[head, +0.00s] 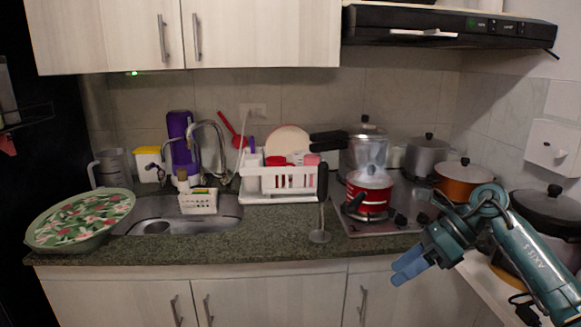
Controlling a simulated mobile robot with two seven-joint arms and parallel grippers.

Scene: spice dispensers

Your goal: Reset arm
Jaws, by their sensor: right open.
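My right gripper (408,268) comes in from the right on a teal arm. It has light blue fingertips and hangs in front of the counter's front edge, below the stove. It is open, with nothing seen between its fingers. My left gripper is not in the head view.
A red pot (370,192) and other pots crowd the stove at right.

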